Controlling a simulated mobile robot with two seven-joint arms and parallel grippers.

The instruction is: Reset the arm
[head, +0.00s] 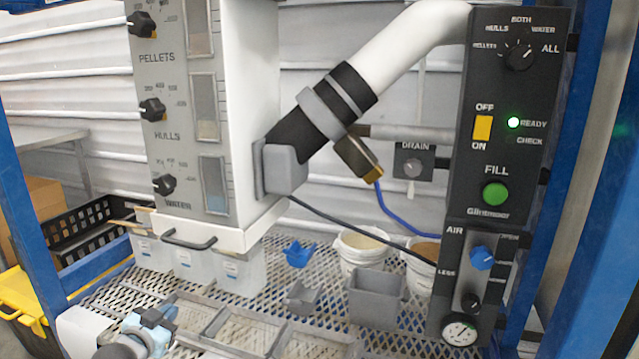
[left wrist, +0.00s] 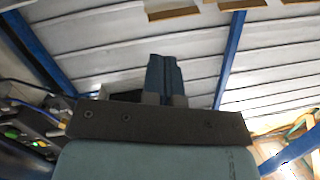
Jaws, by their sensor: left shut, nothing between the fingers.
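My left gripper (head: 158,316) is low at the left of the head view, above the front of the mesh shelf, with part of my white and grey arm beside it. In the left wrist view its two dark blue fingers (left wrist: 163,78) are side by side, closed and empty. They point toward the corrugated wall (left wrist: 110,45) and touch nothing that I can see. My right arm and gripper do not show.
The hopper (head: 182,110) with several dials stands at the back left. The black control panel (head: 510,115) at the right has a lit green ready light (head: 513,123). Grey trays (head: 240,330), a grey bin (head: 376,300), a blue scoop (head: 298,254) and white buckets (head: 360,250) occupy the mesh shelf.

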